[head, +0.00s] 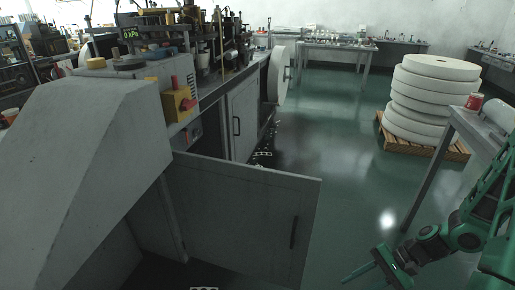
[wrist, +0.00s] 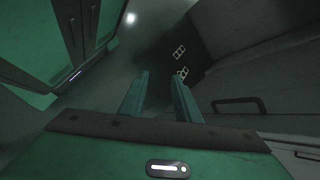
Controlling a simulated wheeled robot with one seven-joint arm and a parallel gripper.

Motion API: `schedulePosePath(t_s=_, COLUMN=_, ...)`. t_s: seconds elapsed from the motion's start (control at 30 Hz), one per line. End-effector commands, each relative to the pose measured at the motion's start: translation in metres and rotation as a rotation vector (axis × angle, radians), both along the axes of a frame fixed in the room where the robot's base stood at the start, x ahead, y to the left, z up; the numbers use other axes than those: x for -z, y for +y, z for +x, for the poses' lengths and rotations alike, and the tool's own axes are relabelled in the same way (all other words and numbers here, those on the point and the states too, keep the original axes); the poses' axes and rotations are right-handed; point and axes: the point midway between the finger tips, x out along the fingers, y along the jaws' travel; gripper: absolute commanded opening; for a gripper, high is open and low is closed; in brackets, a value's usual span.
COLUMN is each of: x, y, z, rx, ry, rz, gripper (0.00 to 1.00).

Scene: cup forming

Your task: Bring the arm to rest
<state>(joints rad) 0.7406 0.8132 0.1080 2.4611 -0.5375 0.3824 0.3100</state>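My green arm (head: 485,215) comes in from the right edge of the head view and bends down low over the floor. My gripper (head: 352,278) is at the bottom of that view, right of the grey cabinet door and clear of it. In the wrist view my gripper (wrist: 159,76) shows two green fingers standing apart, with nothing between them. Floor and dark cabinet fronts lie beyond the fingertips.
A grey cabinet door (head: 240,215) stands swung open from the machine (head: 85,150) on the left. A table (head: 440,150) stands right, near my arm. White rolls (head: 435,85) are stacked on a wooden pallet (head: 455,152). The green floor (head: 335,130) between is clear.

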Motion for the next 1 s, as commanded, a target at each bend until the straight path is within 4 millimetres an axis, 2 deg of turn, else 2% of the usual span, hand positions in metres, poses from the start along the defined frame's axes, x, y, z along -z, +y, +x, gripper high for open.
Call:
schedulePosePath(t_s=0.3, x=-0.055, y=-0.051, z=-0.014, rx=-0.183, ry=-0.029, rz=-0.244, gripper=0.30)
schedulePosePath(t_s=0.5, x=-0.097, y=-0.077, z=-0.025, rx=-0.261, ry=-0.043, rz=-0.381, gripper=0.30)
schedulePosePath(t_s=0.7, x=-0.143, y=-0.097, z=-0.037, rx=-0.313, ry=-0.061, rz=-0.504, gripper=0.30)
schedulePosePath(t_s=1.0, x=-0.212, y=-0.114, z=-0.065, rx=-0.345, ry=-0.098, rz=-0.649, gripper=0.30)
